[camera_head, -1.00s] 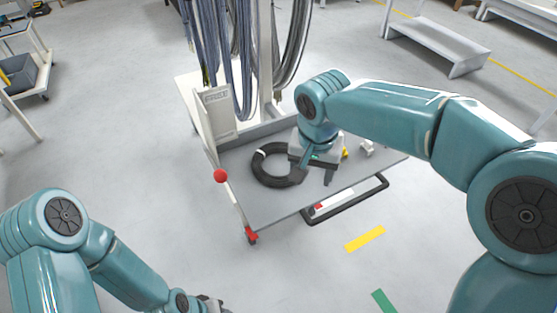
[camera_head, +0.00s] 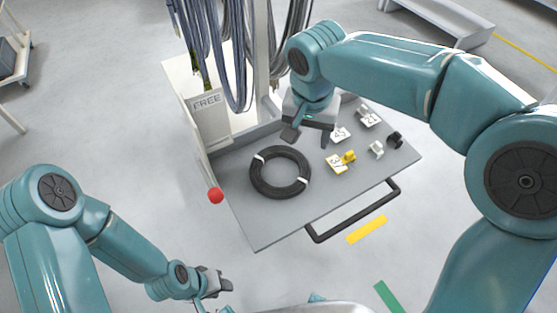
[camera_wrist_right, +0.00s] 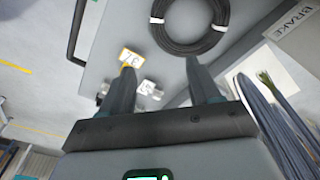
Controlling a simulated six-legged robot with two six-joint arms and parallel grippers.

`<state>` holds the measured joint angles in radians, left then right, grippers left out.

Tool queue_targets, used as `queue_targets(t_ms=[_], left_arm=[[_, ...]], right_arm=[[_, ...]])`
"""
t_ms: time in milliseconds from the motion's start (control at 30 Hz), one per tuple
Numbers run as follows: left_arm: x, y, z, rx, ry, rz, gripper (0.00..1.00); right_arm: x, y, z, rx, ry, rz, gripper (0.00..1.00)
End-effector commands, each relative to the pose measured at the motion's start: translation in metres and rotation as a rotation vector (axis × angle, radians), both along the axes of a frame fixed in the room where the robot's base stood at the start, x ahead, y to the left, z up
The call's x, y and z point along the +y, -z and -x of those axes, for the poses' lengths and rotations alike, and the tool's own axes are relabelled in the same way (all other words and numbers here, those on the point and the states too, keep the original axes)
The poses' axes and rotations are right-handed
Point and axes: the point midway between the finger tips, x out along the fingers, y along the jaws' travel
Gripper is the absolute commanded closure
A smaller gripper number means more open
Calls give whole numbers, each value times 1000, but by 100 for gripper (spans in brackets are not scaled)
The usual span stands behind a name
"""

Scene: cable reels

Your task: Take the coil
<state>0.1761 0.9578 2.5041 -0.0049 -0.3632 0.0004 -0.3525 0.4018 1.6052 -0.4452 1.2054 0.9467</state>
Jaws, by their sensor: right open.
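The black coil (camera_head: 280,172) lies flat on the grey cart top, with two white bands around it. It also shows at the top of the right wrist view (camera_wrist_right: 190,28). My right gripper (camera_head: 309,141) is open and empty above the cart, behind the coil and apart from it. In the right wrist view its two fingers (camera_wrist_right: 160,75) point toward the cart top, with the coil beyond the fingertips. My left gripper (camera_head: 218,282) is low at the bottom, in front of the cart and away from the coil; its jaw opening cannot be made out.
The cart top (camera_head: 240,215) also holds a yellow numbered piece (camera_head: 341,161) and several small white and black parts to the right of the coil. Hanging cables (camera_head: 235,60) and a post stand behind. A red ball knob (camera_head: 215,195) and black handle (camera_head: 355,215) edge the cart.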

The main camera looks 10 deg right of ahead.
Motion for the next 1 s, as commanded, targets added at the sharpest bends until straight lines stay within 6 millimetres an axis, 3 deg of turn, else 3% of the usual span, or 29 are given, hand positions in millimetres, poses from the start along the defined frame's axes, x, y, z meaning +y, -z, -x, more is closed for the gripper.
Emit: queue_targets(t_ms=[167, 533, 833, 1000], left_arm=[[0, 1, 0, 1, 0, 0, 62], [0, 7, 0, 1, 0, 0, 62], [0, 6, 0, 1, 0, 0, 62], [0, 4, 0, 1, 0, 0, 62]], right_arm=[[0, 8, 4, 0, 0, 0, 38], [-5, 89, 2, 4, 0, 0, 38], [-7, 118, -3, 3, 0, 1, 38], [-8, 146, -4, 5, -1, 0, 38]])
